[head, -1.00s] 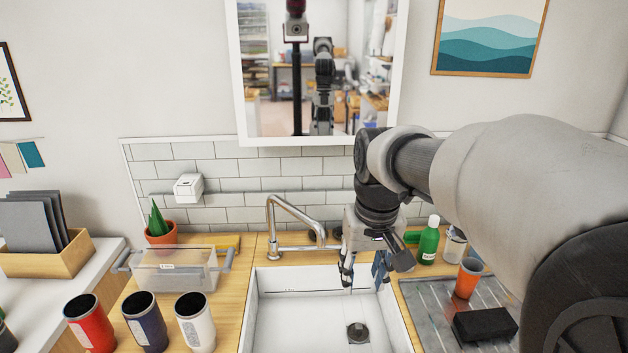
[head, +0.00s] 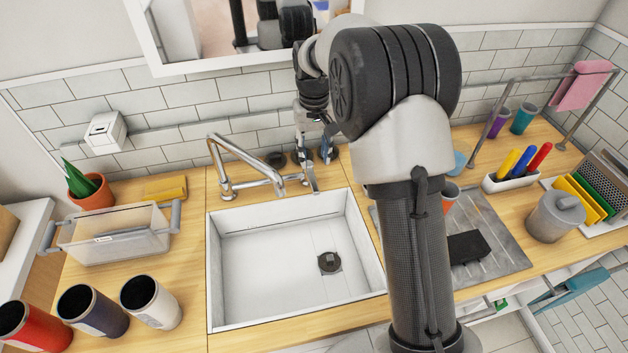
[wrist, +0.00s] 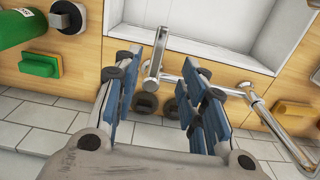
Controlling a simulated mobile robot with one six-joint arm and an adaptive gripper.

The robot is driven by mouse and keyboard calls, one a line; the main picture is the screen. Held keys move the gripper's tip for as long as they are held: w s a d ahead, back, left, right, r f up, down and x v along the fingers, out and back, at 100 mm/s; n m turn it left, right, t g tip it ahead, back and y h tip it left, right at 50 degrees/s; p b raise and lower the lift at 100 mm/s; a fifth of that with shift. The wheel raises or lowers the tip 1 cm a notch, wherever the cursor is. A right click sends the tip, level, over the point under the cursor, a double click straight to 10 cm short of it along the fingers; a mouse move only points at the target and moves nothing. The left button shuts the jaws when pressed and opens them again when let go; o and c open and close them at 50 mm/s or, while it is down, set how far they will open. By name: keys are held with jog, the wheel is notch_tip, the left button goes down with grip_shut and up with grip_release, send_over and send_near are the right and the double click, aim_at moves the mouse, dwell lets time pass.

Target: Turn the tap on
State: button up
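The chrome tap stands on the wooden counter behind the white sink (head: 225,317), its bent spout (head: 243,158) reaching over the left part of the basin. Its upright lever (head: 311,177) is at the right end of the tap body, and it also shows in the wrist view (wrist: 155,58). My gripper (head: 315,152) is at the back of the counter, close to the lever. In the wrist view my gripper (wrist: 172,62) is open, with blue-padded fingers apart. The lever shows near the left fingertip; I cannot tell whether they touch. No water is visible.
The tiled wall (head: 210,122) is close behind my gripper. A green bottle (wrist: 22,27) lies to the left in the wrist view. A clear bin (head: 115,232) and several cups are left of the sink. A metal drainboard (head: 490,235) is on the right.

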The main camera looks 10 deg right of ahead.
aim_at(314, 184)
notch_tip(314, 184, down, 11)
jog(key=shift+r+b, duration=0.15)
jog(key=shift+b, duration=0.95)
jog(key=shift+c, duration=0.5)
grip_shut()
